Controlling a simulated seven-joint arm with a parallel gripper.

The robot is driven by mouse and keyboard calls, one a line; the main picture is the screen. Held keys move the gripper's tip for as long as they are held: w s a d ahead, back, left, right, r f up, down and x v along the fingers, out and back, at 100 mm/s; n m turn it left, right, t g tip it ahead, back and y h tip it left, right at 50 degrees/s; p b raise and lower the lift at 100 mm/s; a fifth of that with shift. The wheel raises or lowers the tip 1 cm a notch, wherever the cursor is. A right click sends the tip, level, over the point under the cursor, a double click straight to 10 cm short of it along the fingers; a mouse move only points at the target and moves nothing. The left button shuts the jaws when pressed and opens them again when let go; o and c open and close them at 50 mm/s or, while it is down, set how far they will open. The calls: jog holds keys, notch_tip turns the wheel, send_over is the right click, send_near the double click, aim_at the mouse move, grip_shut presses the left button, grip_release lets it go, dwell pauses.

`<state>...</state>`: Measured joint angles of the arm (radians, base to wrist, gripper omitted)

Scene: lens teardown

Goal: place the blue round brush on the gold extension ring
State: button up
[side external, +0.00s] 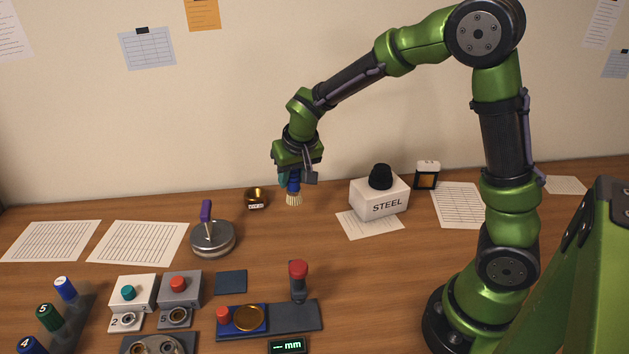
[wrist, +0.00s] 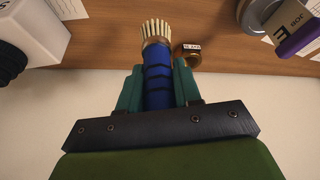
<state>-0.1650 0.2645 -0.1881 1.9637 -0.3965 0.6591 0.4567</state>
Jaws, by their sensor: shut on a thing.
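The blue round brush (side external: 293,188) hangs bristles down from my gripper (side external: 296,177), above the back of the table. In the wrist view my gripper (wrist: 157,88) has its teal fingers on both sides of the brush's blue handle (wrist: 158,78). The pale bristles and copper-coloured collar stick out past the fingertips. A small gold ring (side external: 255,193) with a white label stands on the table just left of the brush. It also shows beside the bristles in the wrist view (wrist: 187,59), partly hidden by a finger. The brush appears apart from it.
A round metal tin (side external: 212,240) with a purple-handled tool is left of the ring. A white STEEL block (side external: 380,197) with a black knob stands right. A gold disc (side external: 249,319) lies on a blue pad in front. Button boxes (side external: 133,294) are front left.

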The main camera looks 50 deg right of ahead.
jog(key=shift+w+d+f, duration=0.25)
jog(key=shift+w+f, duration=0.6)
jog(key=shift+w, duration=1.65)
jog(key=shift+w+d+f, duration=0.2)
jog(key=shift+w+f, duration=0.65)
jog(key=shift+w, duration=1.6)
jog(key=shift+w+d+f, duration=0.25)
jog(key=shift+w+f, duration=0.6)
jog(key=shift+w, duration=1.65)
jog(key=shift+f, duration=0.2)
jog(key=o, duration=1)
jog(key=shift+o, duration=0.2)
